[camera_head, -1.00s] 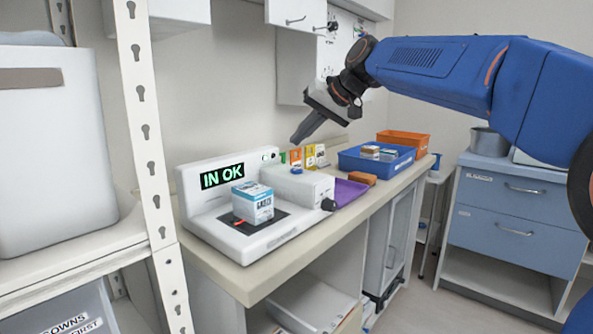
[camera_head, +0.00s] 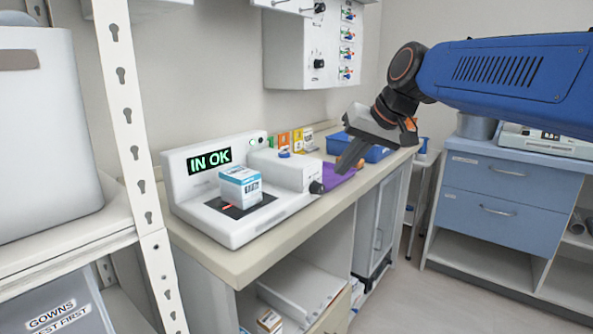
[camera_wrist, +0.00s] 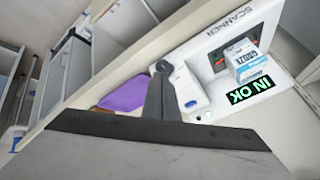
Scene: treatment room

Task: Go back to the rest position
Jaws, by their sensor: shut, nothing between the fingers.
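My gripper (camera_head: 350,160) is shut and empty. It hangs above the counter, in front of the blue tray and over the purple item in the head view. In the wrist view its closed fingers (camera_wrist: 164,68) point toward the counter edge. A white scanner (camera_head: 230,228) with a green "IN OK" display stands on the counter. A white and blue box (camera_head: 240,187) sits on the scanner's dark plate; it also shows in the wrist view (camera_wrist: 245,62). The gripper is to the right of the box and apart from it.
A purple item (camera_head: 336,177) lies on the counter by the scanner, partly hidden by my gripper. A blue tray (camera_head: 375,152) is behind. A shelf post (camera_head: 130,140) stands at the left. A blue drawer cabinet (camera_head: 505,200) is at the right. Open floor lies between.

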